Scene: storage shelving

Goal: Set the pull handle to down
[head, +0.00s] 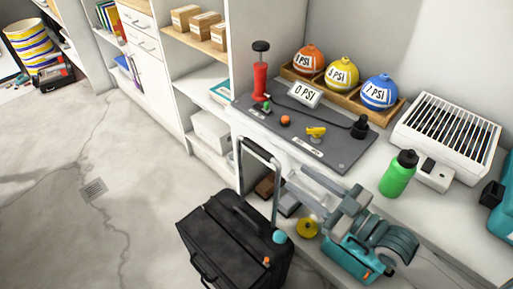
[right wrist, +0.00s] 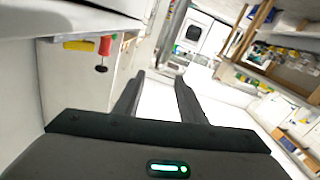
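A black suitcase (head: 225,240) stands on the floor at the lower middle of the head view. Its grey pull handle (head: 259,152) is extended upward, with a dark grip across the top. My right gripper (head: 290,188) reaches in from the right, just right of the handle's posts and below its top. Its fingers point left, and I cannot tell whether they touch a post. In the right wrist view the right gripper (right wrist: 161,78) is open, with nothing clearly held between its fingers. I cannot identify the handle for sure in that view. My left gripper is not in view.
A counter holds a grey panel (head: 335,150) with a red pump (head: 260,82), a green bottle (head: 398,173) and a white heater (head: 447,132). White shelving (head: 205,75) stands behind. Under the counter are a yellow roll (head: 306,228) and other items.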

